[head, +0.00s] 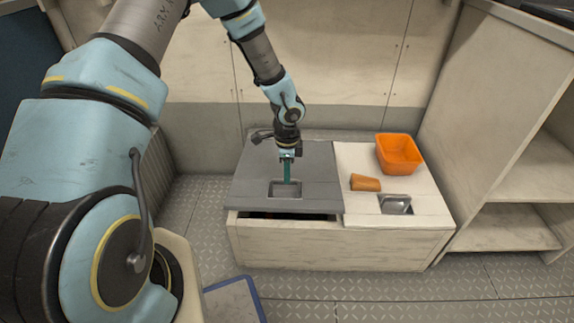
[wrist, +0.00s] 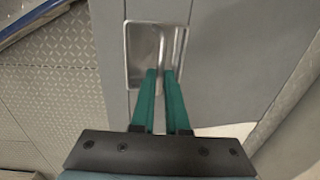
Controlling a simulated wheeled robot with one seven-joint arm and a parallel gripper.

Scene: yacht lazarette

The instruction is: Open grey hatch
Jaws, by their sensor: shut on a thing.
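The grey hatch (head: 318,178) is the left lid of a low pale wooden locker. Its front edge sits a little above the locker front, with a dark gap beneath. A square metal recess with a handle (head: 285,194) is set near its front. My gripper (head: 287,180) points down into this recess. In the wrist view, the green fingers of my gripper (wrist: 161,73) are close together on the metal handle (wrist: 180,45) inside the recess. The fingertips partly hide the bar. The grey hatch (wrist: 225,60) fills much of that view.
The white lid (head: 355,210) to the right has its own metal recess (head: 395,204). An orange bin (head: 398,153) and an orange-brown cup (head: 365,182) lying on its side rest on it. Shelving (head: 500,150) stands close on the right. A blue-edged mat (head: 233,302) lies on the floor in front.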

